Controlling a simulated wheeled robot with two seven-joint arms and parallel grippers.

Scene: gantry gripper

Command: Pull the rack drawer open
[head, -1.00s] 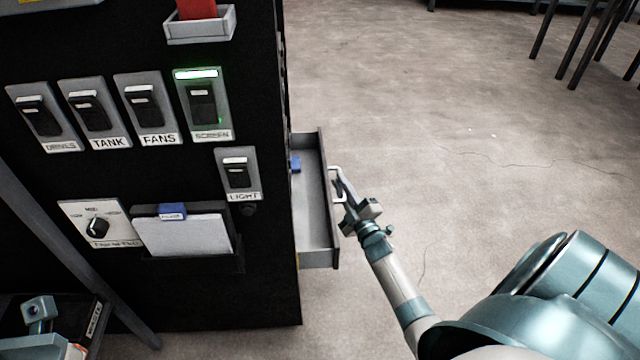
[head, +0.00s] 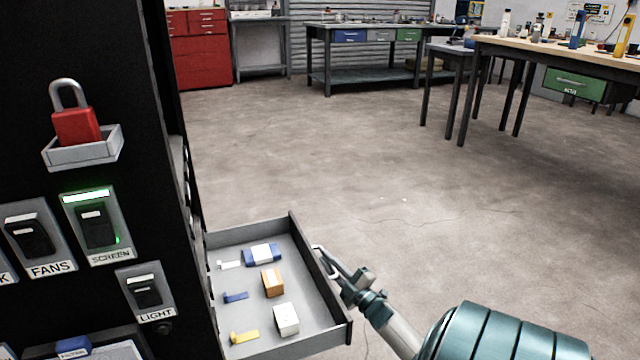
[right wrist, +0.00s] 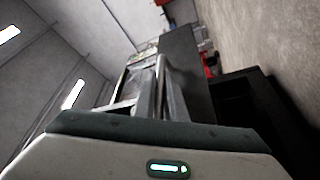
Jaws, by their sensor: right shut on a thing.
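The rack drawer (head: 300,240) stands well out from the right side of the black rack (head: 120,200) in the head view. Its inside shows several small blocks and tags, including a blue-and-white block (head: 263,254), an orange block (head: 273,283) and a white block (head: 286,319). My right gripper (head: 335,268) is at the drawer's outer front and is shut on its handle (head: 320,258). The fingers hide part of the handle. In the right wrist view the gripper's fingers (right wrist: 160,85) point toward the drawer, but the grip is hard to make out. My left gripper is not in view.
The rack face carries a red padlock (head: 76,122) in a small tray (head: 82,148) and several labelled switches, including SCREEN (head: 97,226) with a green light. Open floor (head: 400,180) lies right of the drawer. Workbenches (head: 370,45) and a red cabinet (head: 200,50) stand far back.

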